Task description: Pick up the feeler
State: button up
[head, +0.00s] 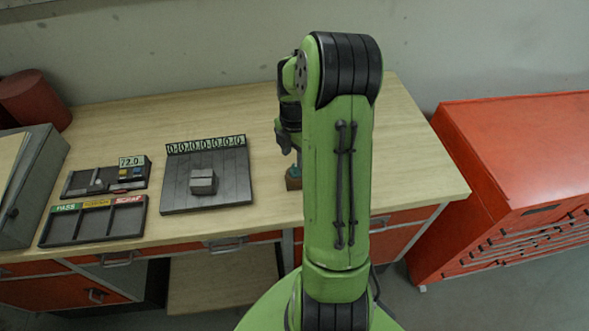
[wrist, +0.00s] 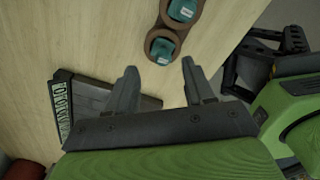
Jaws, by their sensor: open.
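Two teal pieces with small white labels, an upper one (wrist: 181,10) and a lower one (wrist: 162,50), sit in a brown holder (wrist: 153,37) with round seats in the wrist view. The labels are too small to read, so I cannot tell which piece, if either, is the feeler. My gripper (wrist: 159,66) is open and empty, its fingers pointing toward the lower teal piece, which appears just beyond the fingertips. In the head view my gripper (head: 284,148) is above the bench, and a teal piece (head: 295,172) shows partly behind my arm.
A dark plate (head: 233,184) with a grey block (head: 203,181) lies left on the wooden bench (head: 120,115). Further left are a sorting tray (head: 93,222) and a small tray (head: 75,184) with a 72.0 display. A red cabinet (head: 480,150) stands right. The bench's back is clear.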

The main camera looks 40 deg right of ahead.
aim_at(295, 165)
jog(key=f, duration=0.4)
jog(key=shift+s+f, duration=0.25)
jog(key=shift+w+f, duration=0.1)
jog(key=shift+f, duration=0.1)
jog(key=shift+c, duration=1.3)
grip_shut()
jog(key=shift+r, duration=0.1)
